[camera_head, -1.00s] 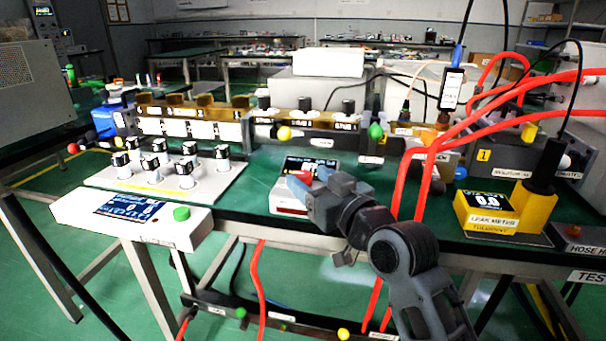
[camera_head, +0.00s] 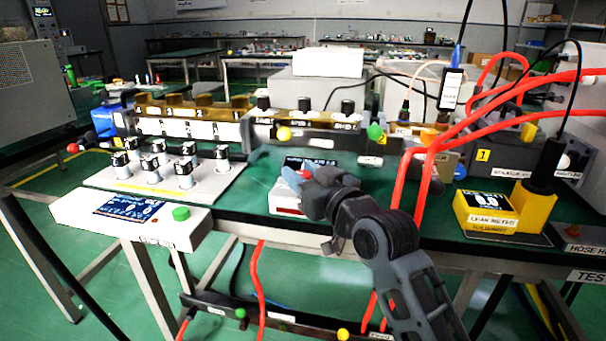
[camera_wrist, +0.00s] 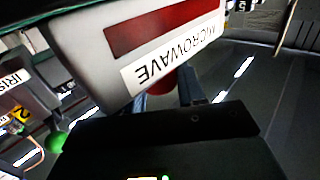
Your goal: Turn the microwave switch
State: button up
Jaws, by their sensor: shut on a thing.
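The microwave unit (camera_head: 287,197) is a small white box with a dark screen and a red strip, on the green bench in the middle of the head view. Its MICROWAVE label (camera_wrist: 172,52) shows close up and upside down in the wrist view. A red switch knob (camera_wrist: 158,80) sits beside the label, partly hidden by my fingers; a bit of red also shows at my fingertips in the head view. My gripper (camera_head: 306,180) is at the box, its fingers (camera_wrist: 168,92) shut around the red knob. The knob's turn angle cannot be made out.
Left of the unit stands a white panel with several black-and-white knobs (camera_head: 155,172). A yellow leak meter (camera_head: 490,212) stands to the right. Red hoses (camera_head: 430,165) rise close to the right of my arm. A row of valve blocks (camera_head: 320,130) is behind.

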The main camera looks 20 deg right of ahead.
jog(key=shift+c, duration=0.9)
jog(key=h+p, duration=0.1)
jog(key=m+p, duration=0.1)
jog(key=p, duration=0.1)
jog(key=shift+a+r+h, duration=0.1)
jog(key=shift+r+h, duration=0.15)
jog(key=shift+h, duration=0.15)
jog(key=shift+m+h+p, duration=0.5)
jog(key=shift+h+p, duration=0.2)
jog(key=shift+f+m+h, duration=0.25)
jog(key=shift+m+h, duration=0.25)
jog(key=shift+h, duration=0.2)
jog(key=m+h+b, duration=0.1)
jog(key=h+b, duration=0.1)
jog(key=m+g+h+b, duration=0.1)
jog(key=m+h+b, duration=0.1)
jog(key=b, duration=0.1)
jog(key=m+g+h+b, duration=0.1)
jog(key=h+b, duration=0.1)
jog(key=b, duration=0.1)
jog(key=shift+f+h, duration=0.25)
jog(key=shift+h, duration=0.05)
jog(key=m+g+h+b, duration=0.2)
jog(key=m+h+b, duration=0.1)
jog(key=m+g+h+b, duration=0.1)
jog(key=g+h+b, duration=0.1)
jog(key=shift+r+m, duration=0.3)
jog(key=shift+m, duration=0.1)
jog(key=shift+g+h, duration=0.4)
